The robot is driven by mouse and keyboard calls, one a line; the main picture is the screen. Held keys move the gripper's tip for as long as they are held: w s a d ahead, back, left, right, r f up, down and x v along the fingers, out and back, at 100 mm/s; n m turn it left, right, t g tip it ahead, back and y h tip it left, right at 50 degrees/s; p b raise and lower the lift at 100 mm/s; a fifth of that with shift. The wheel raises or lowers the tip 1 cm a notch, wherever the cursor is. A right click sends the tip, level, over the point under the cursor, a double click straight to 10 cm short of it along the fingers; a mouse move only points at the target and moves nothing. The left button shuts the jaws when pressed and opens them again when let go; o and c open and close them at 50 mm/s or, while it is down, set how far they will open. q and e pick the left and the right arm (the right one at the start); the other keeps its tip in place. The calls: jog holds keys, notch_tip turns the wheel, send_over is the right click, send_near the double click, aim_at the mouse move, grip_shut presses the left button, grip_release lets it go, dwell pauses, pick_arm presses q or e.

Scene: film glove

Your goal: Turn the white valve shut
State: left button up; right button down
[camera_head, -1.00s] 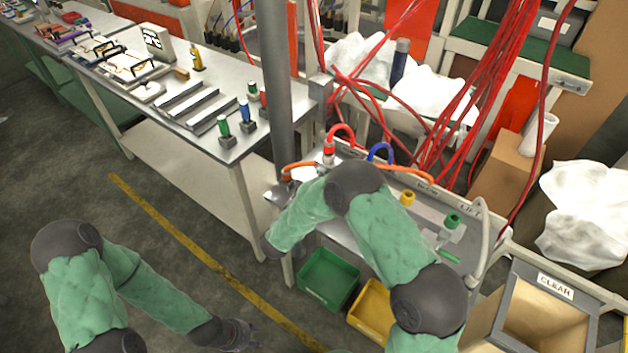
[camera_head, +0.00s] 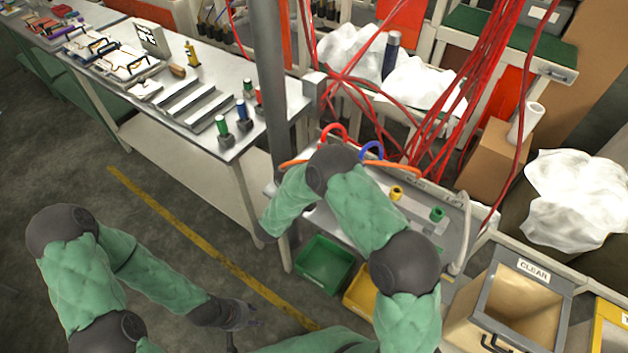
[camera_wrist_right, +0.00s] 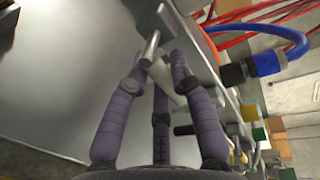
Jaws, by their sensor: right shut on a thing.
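The white valve (camera_wrist_right: 166,82) shows in the right wrist view as a pale handle by a metal stem. My right gripper (camera_wrist_right: 158,70) has its purple fingers closed around this handle, which partly hide it. In the head view my right arm covers the valve and that gripper. My left gripper (camera_head: 243,326) is low in the head view, over the floor, with its dark fingers apart and nothing seen between them. It is well away from the valve.
The grey bench (camera_head: 452,207) carries a blue hose (camera_wrist_right: 290,50), a yellow fitting (camera_head: 396,193) and a green fitting (camera_head: 437,214). Below are a green bin (camera_head: 322,265) and a yellow bin (camera_head: 360,293). A metal post (camera_head: 272,90) stands left of the bench.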

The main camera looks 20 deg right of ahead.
jog(key=shift+r+n, duration=0.1)
jog(key=shift+n, duration=0.3)
jog(key=shift+p, duration=0.3)
jog(key=c, duration=1.1)
grip_release()
jog(key=shift+o, duration=0.2)
jog(key=v, duration=1.2)
jog(key=shift+w, duration=0.1)
